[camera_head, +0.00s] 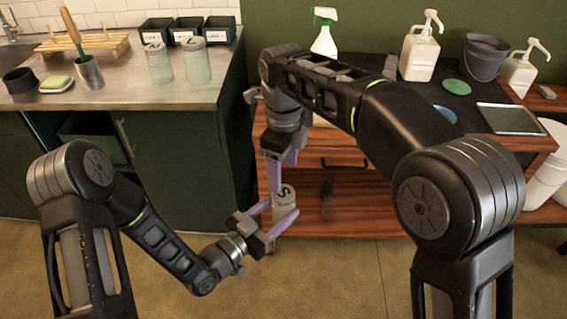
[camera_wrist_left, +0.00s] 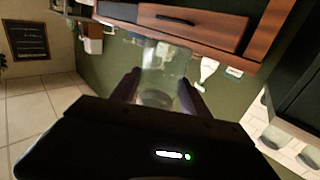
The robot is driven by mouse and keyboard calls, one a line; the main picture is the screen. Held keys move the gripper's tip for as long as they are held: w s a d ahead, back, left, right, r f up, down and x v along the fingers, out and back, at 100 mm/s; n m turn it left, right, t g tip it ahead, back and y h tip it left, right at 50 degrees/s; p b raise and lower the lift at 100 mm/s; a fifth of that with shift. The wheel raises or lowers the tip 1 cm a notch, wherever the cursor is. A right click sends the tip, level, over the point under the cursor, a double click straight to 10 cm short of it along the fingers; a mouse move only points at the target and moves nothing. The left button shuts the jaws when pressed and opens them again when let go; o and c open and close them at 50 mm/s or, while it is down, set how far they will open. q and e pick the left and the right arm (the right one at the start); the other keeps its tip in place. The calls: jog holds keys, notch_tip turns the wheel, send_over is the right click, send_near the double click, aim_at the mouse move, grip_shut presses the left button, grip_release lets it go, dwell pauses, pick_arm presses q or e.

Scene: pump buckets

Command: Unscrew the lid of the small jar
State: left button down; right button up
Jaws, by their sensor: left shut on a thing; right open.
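The small jar (camera_head: 284,204) is pale and see-through, with a light lid (camera_head: 285,191) marked with a dark S. My left gripper (camera_head: 280,211) is shut around the jar's body and holds it in the air in front of the wooden cart. In the left wrist view the jar (camera_wrist_left: 166,62) shows as clear glass between the two fingers of my left gripper (camera_wrist_left: 160,90). My right gripper (camera_head: 283,171) points down just above the lid, open. One of its fingers comes close to the lid; I cannot tell whether they touch.
Two similar jars (camera_head: 196,62) stand on the steel counter (camera_head: 130,95) at left. The wooden cart (camera_head: 240,190) behind my grippers carries a spray bottle (camera_head: 324,35), pump bottles (camera_head: 420,50), a bucket (camera_head: 484,60) and a tablet (camera_head: 509,119). The floor in front is clear.

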aim_at(284, 192)
notch_tip(284, 192, down, 7)
jog(key=shift+r, duration=0.15)
jog(key=shift+c, duration=0.2)
